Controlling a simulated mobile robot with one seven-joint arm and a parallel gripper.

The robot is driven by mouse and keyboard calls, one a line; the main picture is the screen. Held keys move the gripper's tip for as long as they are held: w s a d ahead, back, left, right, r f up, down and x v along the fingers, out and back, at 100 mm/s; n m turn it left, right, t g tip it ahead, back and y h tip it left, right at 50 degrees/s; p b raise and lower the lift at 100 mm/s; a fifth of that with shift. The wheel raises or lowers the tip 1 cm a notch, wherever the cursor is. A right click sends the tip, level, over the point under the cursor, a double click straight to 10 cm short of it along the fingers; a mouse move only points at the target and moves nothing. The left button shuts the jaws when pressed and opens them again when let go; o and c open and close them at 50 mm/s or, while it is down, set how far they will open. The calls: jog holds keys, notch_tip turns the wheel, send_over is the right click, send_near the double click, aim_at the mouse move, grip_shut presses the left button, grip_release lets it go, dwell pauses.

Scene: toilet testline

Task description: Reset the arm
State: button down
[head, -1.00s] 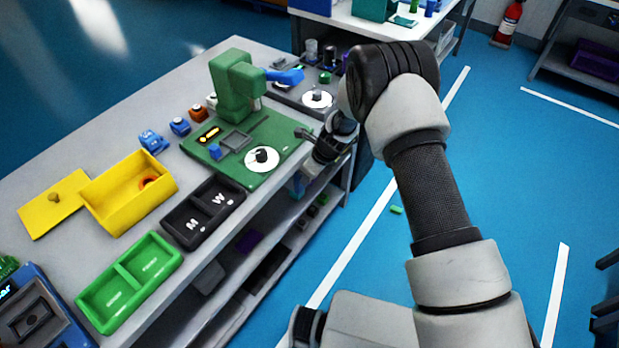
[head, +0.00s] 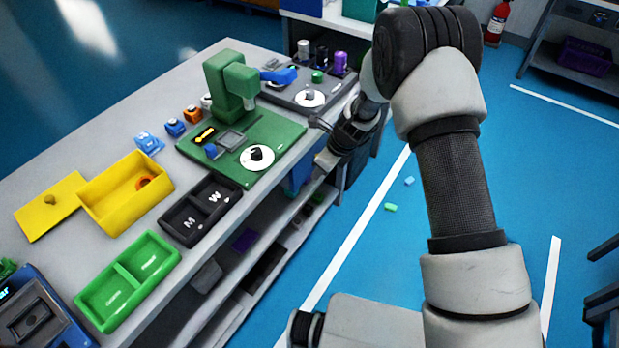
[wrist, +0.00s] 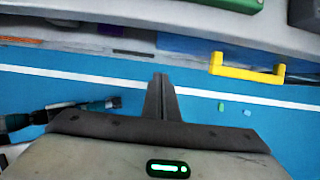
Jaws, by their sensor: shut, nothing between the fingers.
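My gripper shows in the wrist view (wrist: 160,95), its fingers closed together with nothing between them. In the head view my gripper (head: 320,140) hangs beside the table's right edge, to the right of the green test machine (head: 238,88) and its green base plate. It is apart from the machine and partly hidden by my own arm. My arm is bent, with its elbow high at the upper right.
The grey table (head: 90,130) holds a yellow box (head: 115,205), green tray (head: 112,300), black M/W tray (head: 180,232) and several small blocks. Small pieces (head: 391,207) lie on the blue floor. A fire extinguisher (head: 497,22) stands at the back. Floor on the right is open.

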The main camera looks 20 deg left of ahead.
jog(key=shift+v, duration=2)
